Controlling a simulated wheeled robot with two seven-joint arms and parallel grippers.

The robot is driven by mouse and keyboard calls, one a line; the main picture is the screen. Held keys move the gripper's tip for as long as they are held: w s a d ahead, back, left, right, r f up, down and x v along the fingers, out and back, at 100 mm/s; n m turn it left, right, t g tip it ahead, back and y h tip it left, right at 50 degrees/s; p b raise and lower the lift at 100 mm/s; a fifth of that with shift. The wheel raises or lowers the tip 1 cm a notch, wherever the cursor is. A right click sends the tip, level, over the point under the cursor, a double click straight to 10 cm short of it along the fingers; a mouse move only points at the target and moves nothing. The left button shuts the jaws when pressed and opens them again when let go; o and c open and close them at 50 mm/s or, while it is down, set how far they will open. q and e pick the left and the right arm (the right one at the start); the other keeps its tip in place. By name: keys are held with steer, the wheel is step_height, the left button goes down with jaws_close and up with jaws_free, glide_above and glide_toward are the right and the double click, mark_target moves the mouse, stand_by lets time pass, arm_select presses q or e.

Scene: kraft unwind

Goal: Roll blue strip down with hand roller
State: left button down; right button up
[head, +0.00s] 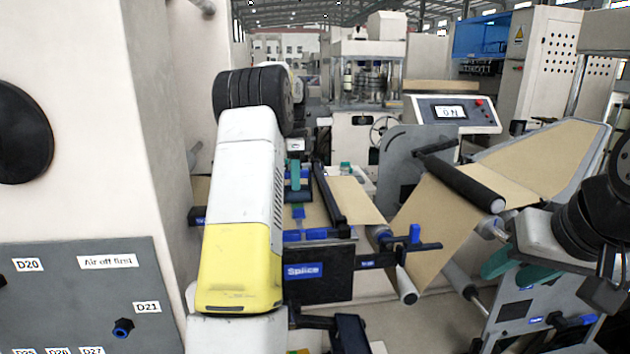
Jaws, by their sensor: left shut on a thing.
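The blue strip (305,236) shows as a short bright blue band across the brown web, just behind the black "Splice" plate; its left part is hidden by my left arm. My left gripper (297,185) has teal fingers and is above the web behind that arm, a little beyond the strip. It is shut on the hand roller, which is mostly hidden; a small blue part (298,213) shows below the fingers, and I cannot tell whether it touches the strip. My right gripper (516,268) is at the right, its teal fingers apart and nothing visible between them.
The black "Splice" plate (318,275) stands in front of the strip. A dark bar (328,195) runs along the web. Brown web (440,215) passes over a black roller (466,186) at the right. A grey labelled panel (85,300) is at the left.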

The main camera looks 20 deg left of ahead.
arm_select(q)
steer(key=shift+w+f, duration=0.1)
steer(key=shift+w+a, duration=0.35)
steer(key=shift+w, duration=0.3)
steer(key=shift+w+a, duration=0.3)
steer(key=shift+w, duration=0.35)
steer(key=shift+w+a, duration=0.35)
steer(key=shift+w, duration=0.35)
steer(key=shift+w+a, duration=0.35)
steer(key=shift+w, duration=0.35)
steer(key=shift+w+a, duration=0.3)
steer(key=shift+w, duration=0.4)
steer(key=shift+s, duration=0.15)
